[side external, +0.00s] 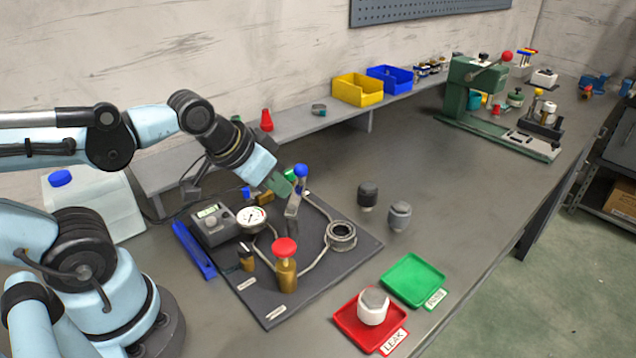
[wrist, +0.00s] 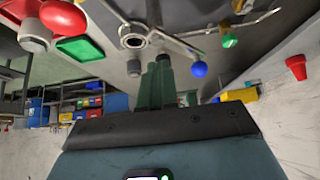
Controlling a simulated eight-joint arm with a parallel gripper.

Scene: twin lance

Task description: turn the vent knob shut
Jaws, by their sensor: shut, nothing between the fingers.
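My gripper (side external: 284,186) has green fingers pressed together with nothing between them; they also show in the wrist view (wrist: 160,66). It hangs over the back of the dark fixture board (side external: 330,274). A blue round knob (side external: 301,170) and a green round knob (side external: 290,175) stand close by the fingertips; both show right of the fingers in the wrist view, blue (wrist: 199,69) and green (wrist: 229,40). A red knob (side external: 285,247) tops a brass valve body (side external: 286,274) nearer the front. I cannot read which one is the vent knob, nor whether the fingers touch any.
The board also holds a pressure gauge (side external: 252,219), a grey meter box (side external: 213,224), tubing and a round metal port (side external: 341,235). A red tray (side external: 345,318) holds a white-and-grey fitting (side external: 373,305); the green tray (side external: 414,279) is empty. Two fittings (side external: 368,194) (side external: 400,215) stand right of the board.

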